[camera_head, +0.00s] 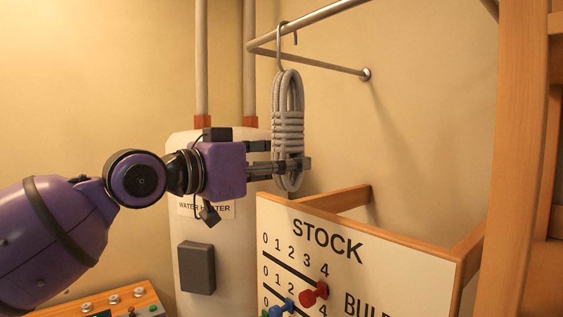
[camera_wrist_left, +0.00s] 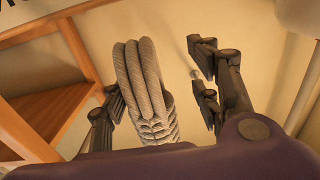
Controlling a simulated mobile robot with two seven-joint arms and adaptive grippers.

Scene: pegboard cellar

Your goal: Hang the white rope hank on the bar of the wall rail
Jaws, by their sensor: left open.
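The white rope hank (camera_head: 288,118), looking grey here, hangs upright below the wall rail (camera_head: 322,68). Its metal hook (camera_head: 280,48) curves over the rail's front bar (camera_head: 312,20), with the hook's tip on the far side. My left gripper (camera_head: 288,155) is at the lower part of the hank. In the left wrist view, the hank (camera_wrist_left: 143,80) stands between the open fingers, close to the left finger, with a clear gap to the right one. Whether the left finger touches the rope I cannot tell. My right gripper is not in view.
A white stock board (camera_head: 345,262) with coloured pegs stands just below and right of the hank. A water heater (camera_head: 190,235) is behind my gripper. A wooden post (camera_head: 515,150) rises on the right. A control panel (camera_head: 125,302) lies lower left.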

